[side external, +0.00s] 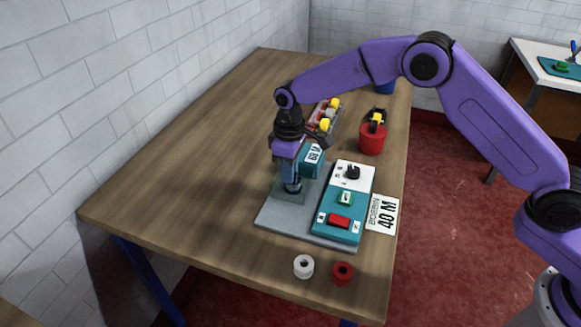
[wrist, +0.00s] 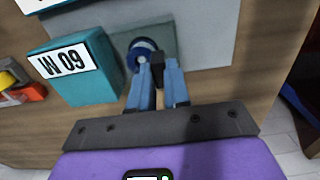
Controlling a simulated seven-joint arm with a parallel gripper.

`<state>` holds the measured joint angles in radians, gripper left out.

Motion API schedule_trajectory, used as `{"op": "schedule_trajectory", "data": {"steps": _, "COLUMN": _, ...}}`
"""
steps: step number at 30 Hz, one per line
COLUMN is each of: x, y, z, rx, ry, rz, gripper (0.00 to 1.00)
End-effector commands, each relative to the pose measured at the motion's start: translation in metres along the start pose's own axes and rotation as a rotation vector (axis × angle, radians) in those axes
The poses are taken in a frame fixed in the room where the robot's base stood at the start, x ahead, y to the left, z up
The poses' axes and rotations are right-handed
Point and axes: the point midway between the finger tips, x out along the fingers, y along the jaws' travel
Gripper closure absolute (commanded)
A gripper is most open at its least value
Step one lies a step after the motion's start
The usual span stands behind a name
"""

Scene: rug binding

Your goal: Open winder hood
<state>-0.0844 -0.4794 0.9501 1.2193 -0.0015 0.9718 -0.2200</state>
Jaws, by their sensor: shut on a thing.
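The winder stands on a grey base plate (side external: 268,215) on the wooden table. Its hood (side external: 280,188) looks like a small see-through box at the plate's left; its outline is faint, and it looks down over the winding spot. In the wrist view the hood (wrist: 169,40) shows as a greenish pane, with a blue and white ring (wrist: 141,47) at it. My gripper (side external: 292,186) points down at the hood. In the wrist view my gripper (wrist: 158,72) has its blue fingers close together on a small dark part, seemingly the hood's handle. The exact contact is partly hidden.
A teal control box (side external: 346,228) with a dark knob, a green switch and a red button is right of the hood. A teal counter block (wrist: 80,75) stands close beside my gripper. White (side external: 304,266) and red (side external: 343,273) bobbins lie in front. The table's left is clear.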

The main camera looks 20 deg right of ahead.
Motion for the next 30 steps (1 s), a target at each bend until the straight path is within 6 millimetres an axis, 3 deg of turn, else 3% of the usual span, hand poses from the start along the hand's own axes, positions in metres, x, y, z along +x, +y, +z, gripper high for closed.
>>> {"op": "schedule_trajectory", "data": {"steps": 3, "x": -0.001, "y": -0.030, "z": -0.001, "rx": -0.006, "ry": -0.001, "rz": -0.002, "gripper": 1.00}}
{"op": "schedule_trajectory", "data": {"steps": 9, "x": -0.001, "y": -0.068, "z": -0.001, "rx": -0.004, "ry": 0.000, "rz": -0.002, "gripper": 1.00}}
{"op": "schedule_trajectory", "data": {"steps": 20, "x": -0.001, "y": -0.075, "z": -0.001, "rx": -0.001, "ry": 0.002, "rz": -0.001, "gripper": 1.00}}
{"op": "schedule_trajectory", "data": {"steps": 21, "x": -0.001, "y": -0.075, "z": -0.001, "rx": -0.001, "ry": 0.002, "rz": -0.001, "gripper": 0.80}}
{"op": "schedule_trajectory", "data": {"steps": 23, "x": -0.001, "y": -0.075, "z": -0.001, "rx": -0.001, "ry": 0.002, "rz": -0.001, "gripper": 0.60}}
{"op": "schedule_trajectory", "data": {"steps": 30, "x": -0.001, "y": -0.075, "z": 0.000, "rx": -0.001, "ry": 0.001, "rz": -0.001, "gripper": 0.57}}
